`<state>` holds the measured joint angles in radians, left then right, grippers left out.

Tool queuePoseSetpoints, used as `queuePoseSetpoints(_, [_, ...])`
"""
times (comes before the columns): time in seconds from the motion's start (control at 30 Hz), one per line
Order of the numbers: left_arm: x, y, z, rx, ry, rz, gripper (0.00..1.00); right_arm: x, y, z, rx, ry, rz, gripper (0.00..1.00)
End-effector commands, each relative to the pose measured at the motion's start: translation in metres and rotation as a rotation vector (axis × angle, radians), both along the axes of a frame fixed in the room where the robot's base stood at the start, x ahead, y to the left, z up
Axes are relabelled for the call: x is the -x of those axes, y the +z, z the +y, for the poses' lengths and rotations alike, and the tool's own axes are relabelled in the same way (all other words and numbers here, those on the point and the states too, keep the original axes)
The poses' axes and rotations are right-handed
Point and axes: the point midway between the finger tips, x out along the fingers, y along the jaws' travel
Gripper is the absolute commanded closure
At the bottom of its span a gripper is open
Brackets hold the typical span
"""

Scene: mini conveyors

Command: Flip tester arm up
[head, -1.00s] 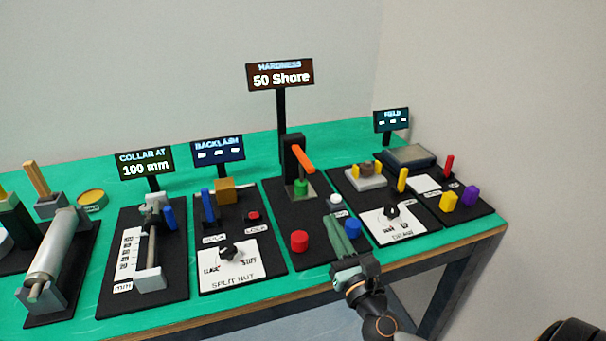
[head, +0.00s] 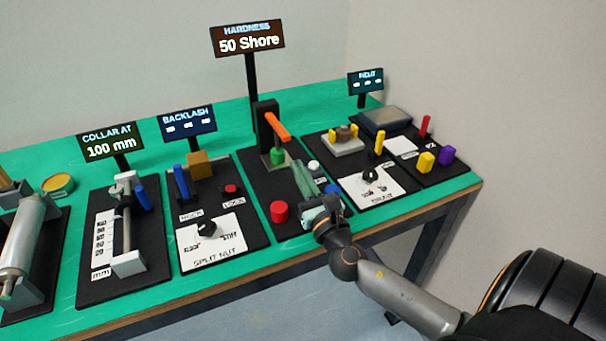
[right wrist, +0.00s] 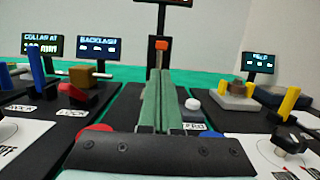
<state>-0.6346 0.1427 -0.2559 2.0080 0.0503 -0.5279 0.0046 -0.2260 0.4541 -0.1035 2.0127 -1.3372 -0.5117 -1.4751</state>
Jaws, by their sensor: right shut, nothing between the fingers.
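The hardness tester (head: 267,127) is a black post on a black board, under a display reading 50 Shore. Its orange tester arm (head: 278,125) slopes down toward the front, its free end above a green cylinder (head: 278,156). In the right wrist view the orange end (right wrist: 161,45) shows straight ahead, above the fingertips; the cylinder is hidden there. My right gripper (head: 297,164) is shut and empty, its long green fingers pointing at the tester from the front. The fingertips (right wrist: 160,72) are low, just in front of the tester, apart from the arm. My left gripper is not in view.
A red button (head: 279,211) lies left of my right gripper; a white knob (head: 314,166) and a blue button (head: 332,188) lie to its right. The split nut board (head: 207,241) is on the left, another knob board (head: 370,189) on the right. Space above the fingers is open.

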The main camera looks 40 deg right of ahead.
Motion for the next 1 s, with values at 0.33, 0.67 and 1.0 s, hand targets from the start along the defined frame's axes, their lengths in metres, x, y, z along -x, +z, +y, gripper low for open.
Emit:
queuePoseSetpoints(0.33, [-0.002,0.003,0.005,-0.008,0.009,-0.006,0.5,-0.049,0.011,-0.012,0.0,0.0,-0.001,1.0])
queuePoseSetpoints(0.67, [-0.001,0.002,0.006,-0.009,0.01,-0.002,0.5,-0.059,0.012,-0.014,0.001,0.002,0.002,1.0])
queuePoseSetpoints(1.0, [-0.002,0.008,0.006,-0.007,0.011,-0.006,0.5,-0.059,0.015,-0.016,-0.001,0.001,0.009,1.0])
